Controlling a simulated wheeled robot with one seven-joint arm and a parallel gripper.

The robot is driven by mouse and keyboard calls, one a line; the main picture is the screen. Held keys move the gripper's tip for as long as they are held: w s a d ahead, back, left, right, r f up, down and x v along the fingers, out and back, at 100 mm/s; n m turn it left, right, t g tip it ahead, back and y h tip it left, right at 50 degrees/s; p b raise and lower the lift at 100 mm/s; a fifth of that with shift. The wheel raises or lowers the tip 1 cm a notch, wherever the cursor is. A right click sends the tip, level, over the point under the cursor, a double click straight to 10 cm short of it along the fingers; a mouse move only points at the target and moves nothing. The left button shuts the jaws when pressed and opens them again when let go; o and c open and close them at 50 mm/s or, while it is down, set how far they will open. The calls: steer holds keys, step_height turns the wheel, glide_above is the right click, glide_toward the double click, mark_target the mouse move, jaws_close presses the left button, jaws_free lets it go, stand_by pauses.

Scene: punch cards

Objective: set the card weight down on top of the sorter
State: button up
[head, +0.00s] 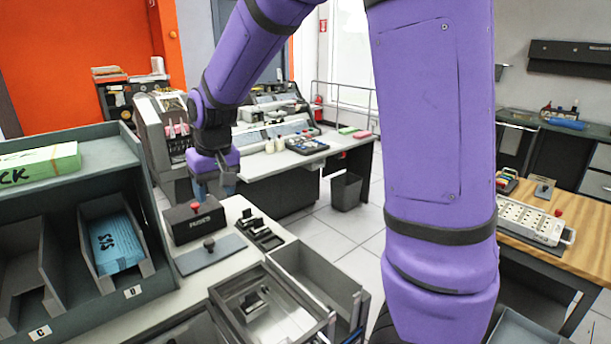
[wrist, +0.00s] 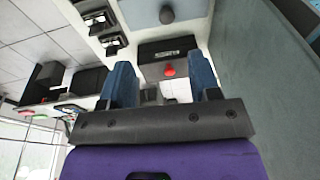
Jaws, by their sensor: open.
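My gripper (head: 212,188) is open and empty, with its blue fingers pointing down just above and behind a black block with a red knob (head: 192,228). In the wrist view, the open fingers (wrist: 163,78) frame this block (wrist: 150,50), its pale label and its red knob. A flat grey plate with a dark knob (head: 222,262) lies in front of the block on the white counter. I cannot tell for sure which of these two is the card weight. The grey-green cabinet at the left (head: 95,166), with slanted bins lettered C and D, looks like the sorter.
A green card box (head: 40,163) lies on the cabinet's top, and a blue card deck (head: 117,243) fills one bin. Small black stamps (head: 258,233) and open grey metal trays (head: 240,312) crowd the counter's right. A wooden table (head: 535,205) stands far right.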

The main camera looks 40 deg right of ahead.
steer(key=s+d+r+t, duration=0.1)
steer(key=s+r, duration=0.4)
steer(key=s, duration=0.8)
steer(key=s+d+r+t, duration=0.2)
steer(key=s+d+r, duration=0.2)
steer(key=s, duration=0.8)
step_height(320, 180, up, 2)
steer(key=shift+s+h, duration=0.3)
steer(key=shift+s, duration=0.1)
